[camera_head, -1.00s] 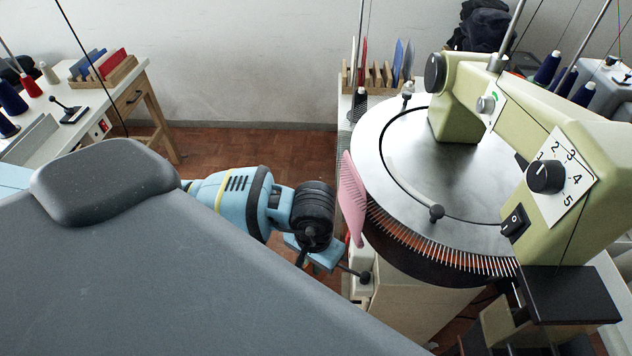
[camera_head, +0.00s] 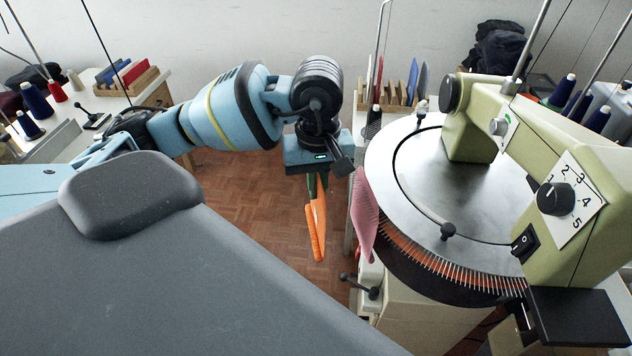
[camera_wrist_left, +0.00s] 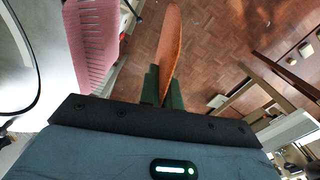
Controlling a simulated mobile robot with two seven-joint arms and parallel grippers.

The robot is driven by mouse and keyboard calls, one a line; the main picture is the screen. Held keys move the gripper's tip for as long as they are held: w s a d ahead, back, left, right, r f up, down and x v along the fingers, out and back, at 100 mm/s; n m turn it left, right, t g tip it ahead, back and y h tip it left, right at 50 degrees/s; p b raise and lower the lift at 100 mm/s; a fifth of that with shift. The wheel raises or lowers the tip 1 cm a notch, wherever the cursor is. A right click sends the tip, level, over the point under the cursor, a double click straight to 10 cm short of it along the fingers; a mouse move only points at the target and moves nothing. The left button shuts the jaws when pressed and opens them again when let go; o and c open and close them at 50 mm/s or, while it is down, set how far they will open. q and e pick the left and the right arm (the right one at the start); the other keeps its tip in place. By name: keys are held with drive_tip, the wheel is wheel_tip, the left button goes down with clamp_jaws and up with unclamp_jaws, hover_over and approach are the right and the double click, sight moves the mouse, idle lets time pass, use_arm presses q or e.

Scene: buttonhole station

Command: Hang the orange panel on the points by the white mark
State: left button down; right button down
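My left gripper (camera_head: 316,186) points down, left of the round dial plate (camera_head: 400,175). Its green fingers are shut on the upper part of the orange panel (camera_head: 318,228), which hangs nearly edge-on over the floor. In the left wrist view the orange panel (camera_wrist_left: 168,48) stands out between the fingers (camera_wrist_left: 162,86). A row of thin metal points (camera_head: 450,272) runs around the dial's rim. A pink panel (camera_head: 364,215) hangs on the rim beside the orange one, with a gap between them; it also shows in the left wrist view (camera_wrist_left: 92,42). I cannot make out the white mark. My right gripper is out of view.
The green machine head (camera_head: 560,160) overhangs the dial's right side. A wooden rack with panels (camera_head: 398,94) stands behind the dial. A black-knobbed lever (camera_head: 372,292) sticks out below the pink panel. Open floor (camera_head: 240,200) lies left of the dial.

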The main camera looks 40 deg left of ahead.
use_arm(q)
drive_tip(key=shift+r, duration=0.1)
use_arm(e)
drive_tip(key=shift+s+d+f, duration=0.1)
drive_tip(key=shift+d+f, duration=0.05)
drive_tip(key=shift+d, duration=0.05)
